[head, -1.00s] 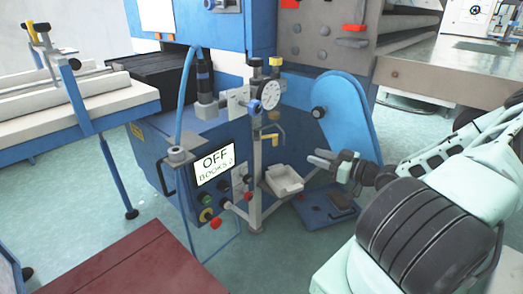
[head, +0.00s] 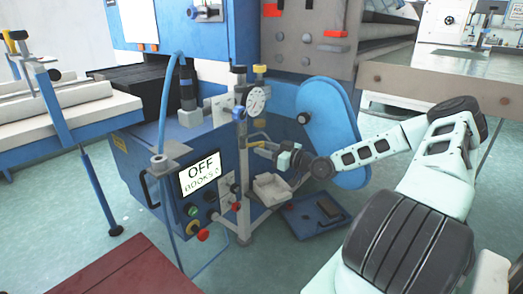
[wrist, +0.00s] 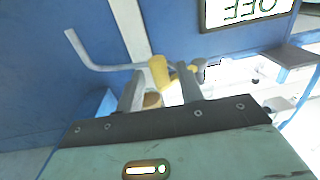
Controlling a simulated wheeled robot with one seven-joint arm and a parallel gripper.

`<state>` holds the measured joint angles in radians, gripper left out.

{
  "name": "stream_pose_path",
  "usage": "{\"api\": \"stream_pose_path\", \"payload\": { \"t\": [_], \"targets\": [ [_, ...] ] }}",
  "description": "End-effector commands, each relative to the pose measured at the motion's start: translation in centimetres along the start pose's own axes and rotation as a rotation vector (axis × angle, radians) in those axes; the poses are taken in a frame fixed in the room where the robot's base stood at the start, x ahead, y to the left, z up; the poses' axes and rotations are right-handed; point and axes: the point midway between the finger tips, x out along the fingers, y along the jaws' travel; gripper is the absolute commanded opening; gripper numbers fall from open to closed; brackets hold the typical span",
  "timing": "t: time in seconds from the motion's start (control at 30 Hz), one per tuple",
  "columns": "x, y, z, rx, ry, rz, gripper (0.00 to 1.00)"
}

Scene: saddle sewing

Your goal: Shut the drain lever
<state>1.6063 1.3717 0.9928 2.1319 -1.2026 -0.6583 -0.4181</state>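The drain lever seems to be the yellow-handled lever on the machine's front post. In the wrist view its yellow handle (wrist: 158,72) sits on a thin grey bent rod (wrist: 100,66). My gripper (wrist: 161,75) is open, with one finger on each side of the handle. I see gaps on both sides and cannot tell if either finger touches it.
The blue machine has a display (head: 200,172) reading OFF, with knobs and buttons below it. A dial gauge (head: 256,100) is above my gripper. A maroon surface (head: 130,272) is at front left.

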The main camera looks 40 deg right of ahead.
Motion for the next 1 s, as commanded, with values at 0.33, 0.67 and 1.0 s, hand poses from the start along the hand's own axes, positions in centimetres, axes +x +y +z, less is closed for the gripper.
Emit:
{"api": "stream_pose_path", "payload": {
  "t": [0.33, 0.67, 1.0],
  "targets": [
    [2.0, 0.0, 0.0, 0.001, 0.000, -0.001, 0.37],
    [1.9, 0.0, 0.0, 0.001, 0.000, 0.000, 0.00],
    [1.9, -0.1, -0.2, 0.001, -0.001, 0.025, 0.00]
  ]
}}
